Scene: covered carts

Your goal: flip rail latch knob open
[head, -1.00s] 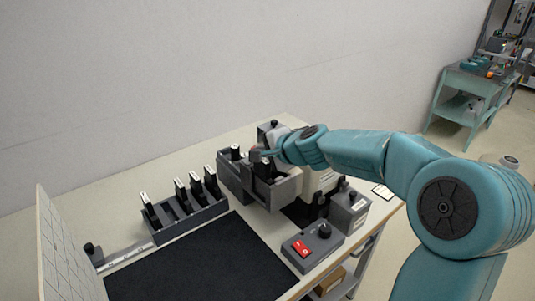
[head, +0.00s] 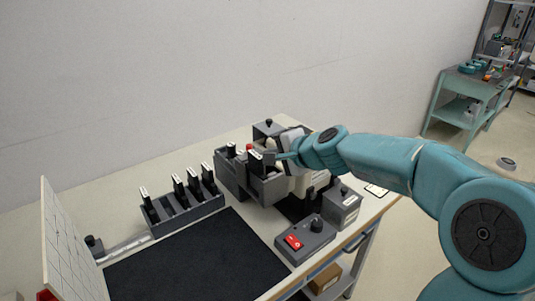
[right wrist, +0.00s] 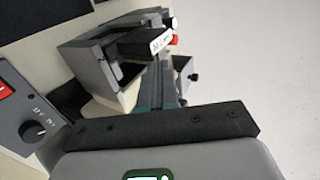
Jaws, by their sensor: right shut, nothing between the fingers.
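My right gripper (head: 280,156) is shut and empty beside a two-part grey holder (head: 265,190) at the back of the bench. A labelled black block (head: 256,160) stands in this holder, with a small red part (head: 249,147) behind it. The right wrist view shows the shut teal fingers (right wrist: 160,82) close to the black block (right wrist: 147,43) and red part (right wrist: 175,40). Contact cannot be told.
A grey rack (head: 190,214) with several upright black pieces stands behind a dark mat (head: 195,262). A control box (head: 305,241) with a red switch and a knob sits at the front right. A white gridded panel (head: 70,245) stands at the left.

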